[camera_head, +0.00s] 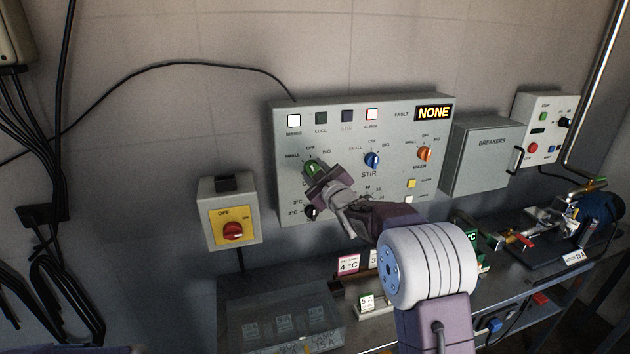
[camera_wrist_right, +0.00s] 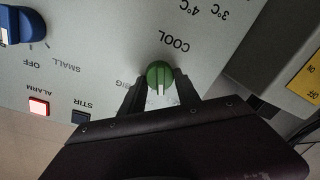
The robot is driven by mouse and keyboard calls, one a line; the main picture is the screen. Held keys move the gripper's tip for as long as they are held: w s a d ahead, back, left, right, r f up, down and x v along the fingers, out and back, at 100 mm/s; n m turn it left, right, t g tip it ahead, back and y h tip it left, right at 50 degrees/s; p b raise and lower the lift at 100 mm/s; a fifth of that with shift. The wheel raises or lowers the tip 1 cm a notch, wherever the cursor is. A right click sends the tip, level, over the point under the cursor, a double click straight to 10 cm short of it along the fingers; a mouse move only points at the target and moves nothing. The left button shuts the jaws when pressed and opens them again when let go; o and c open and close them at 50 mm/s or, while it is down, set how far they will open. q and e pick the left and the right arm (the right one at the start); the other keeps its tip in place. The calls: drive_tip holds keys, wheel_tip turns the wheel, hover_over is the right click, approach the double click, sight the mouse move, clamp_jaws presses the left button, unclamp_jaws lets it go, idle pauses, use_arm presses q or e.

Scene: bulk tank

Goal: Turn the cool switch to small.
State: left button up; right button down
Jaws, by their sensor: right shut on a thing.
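The cool switch is a green knob (camera_head: 310,167) at the left of the grey control panel (camera_head: 300,215). In the right wrist view the cool switch (camera_wrist_right: 159,75) sits between the two fingertips of my right gripper (camera_wrist_right: 160,80), one finger on each side. The white mark on the knob points down in that turned view, which is up on the panel, roughly toward OFF. My right gripper (camera_head: 314,174) is shut on the knob. In the head view SMALL is printed left of the knob, OFF above and BIG to the right.
The blue stir knob (camera_head: 372,160) and an orange knob (camera_head: 424,154) are to the right on the panel. A red-handled OFF switch (camera_head: 233,231) is lower left. The display (camera_head: 434,113) reads NONE. A bench (camera_head: 235,296) with a clear box lies below.

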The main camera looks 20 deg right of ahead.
drive_tip(key=n+b, duration=0.3)
drive_tip(key=shift+f+n, duration=0.15)
drive_tip(key=shift+n, duration=0.15)
drive_tip(key=shift+a+n+b, duration=0.1)
drive_tip(key=shift+n+b, duration=0.5)
drive_tip(key=shift+b, duration=0.05)
drive_tip(key=c, duration=0.9)
unclamp_jaws()
drive_tip(key=s, duration=0.3)
drive_tip(key=s+b, duration=0.1)
drive_tip(key=s, duration=0.5)
drive_tip(key=shift+d+r+b, duration=0.35)
drive_tip(key=shift+r, duration=0.05)
